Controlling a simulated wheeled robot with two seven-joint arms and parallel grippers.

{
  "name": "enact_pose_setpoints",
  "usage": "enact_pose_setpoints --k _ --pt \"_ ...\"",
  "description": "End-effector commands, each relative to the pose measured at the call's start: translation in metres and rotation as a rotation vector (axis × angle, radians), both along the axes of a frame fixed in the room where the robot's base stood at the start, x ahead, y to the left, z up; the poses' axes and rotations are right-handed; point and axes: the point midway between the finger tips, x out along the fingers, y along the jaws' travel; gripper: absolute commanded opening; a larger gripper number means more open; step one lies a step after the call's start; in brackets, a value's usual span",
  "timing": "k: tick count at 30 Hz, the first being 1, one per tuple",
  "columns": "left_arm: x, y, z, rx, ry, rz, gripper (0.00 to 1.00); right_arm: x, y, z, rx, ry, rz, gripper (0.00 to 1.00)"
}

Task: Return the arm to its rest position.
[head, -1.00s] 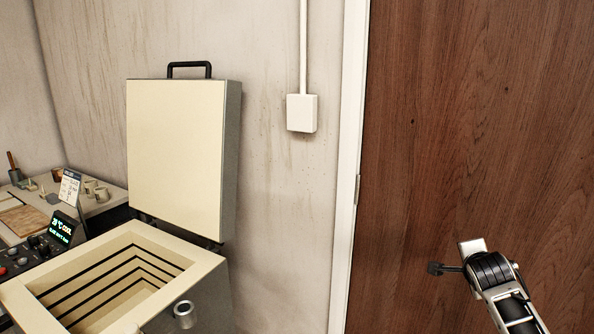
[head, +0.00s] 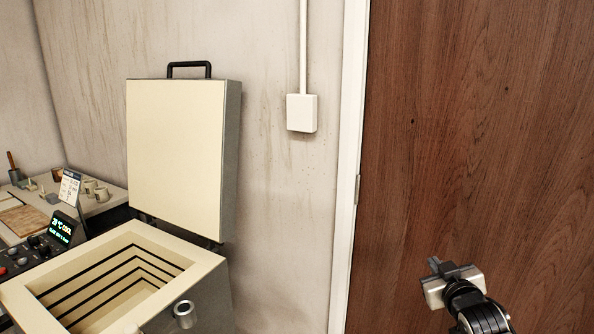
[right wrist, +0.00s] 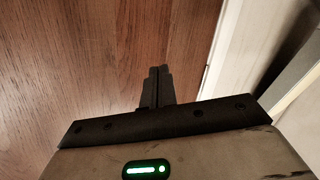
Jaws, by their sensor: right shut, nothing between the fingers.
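My right gripper (head: 436,265) is at the lower right of the head view, in front of the brown wooden door. It also shows in the right wrist view (right wrist: 160,72), with its two dark fingers together and nothing between them. It is clear of the kiln and holds nothing. My left gripper does not show in either view.
An open kiln (head: 205,262) with its lid (head: 175,160) raised stands at the lower left; its visible chamber looks empty. A worktop (head: 100,208) with cups and tools is at far left. The wooden door (head: 480,130) and white frame (head: 346,200) stand behind my right arm.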

Motion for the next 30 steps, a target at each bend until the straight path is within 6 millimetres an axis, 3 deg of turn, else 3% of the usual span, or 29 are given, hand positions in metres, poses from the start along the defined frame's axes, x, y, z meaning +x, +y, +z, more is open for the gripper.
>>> enact_pose_setpoints --k 1,5,9,13,15,18,23,30 --pt "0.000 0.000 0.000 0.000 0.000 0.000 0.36 -0.016 0.012 -0.024 0.010 0.035 0.017 0.00" --pt "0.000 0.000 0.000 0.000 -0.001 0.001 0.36 -0.066 0.042 -0.080 0.043 0.126 0.061 0.00" --pt "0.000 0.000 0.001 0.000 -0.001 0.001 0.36 -0.143 0.081 -0.140 0.101 0.244 0.110 0.00" --pt "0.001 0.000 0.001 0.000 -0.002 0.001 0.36 -0.222 0.114 -0.178 0.169 0.354 0.141 0.00" --pt "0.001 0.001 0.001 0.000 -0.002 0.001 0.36 -0.261 0.127 -0.191 0.205 0.406 0.149 0.00" --pt "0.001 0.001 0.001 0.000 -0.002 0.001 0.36 -0.304 0.141 -0.199 0.246 0.464 0.153 0.00" --pt "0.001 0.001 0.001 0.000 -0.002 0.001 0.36 -0.338 0.152 -0.202 0.280 0.509 0.152 0.00" --pt "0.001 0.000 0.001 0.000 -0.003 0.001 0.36 -0.342 0.153 -0.202 0.284 0.513 0.153 0.00"
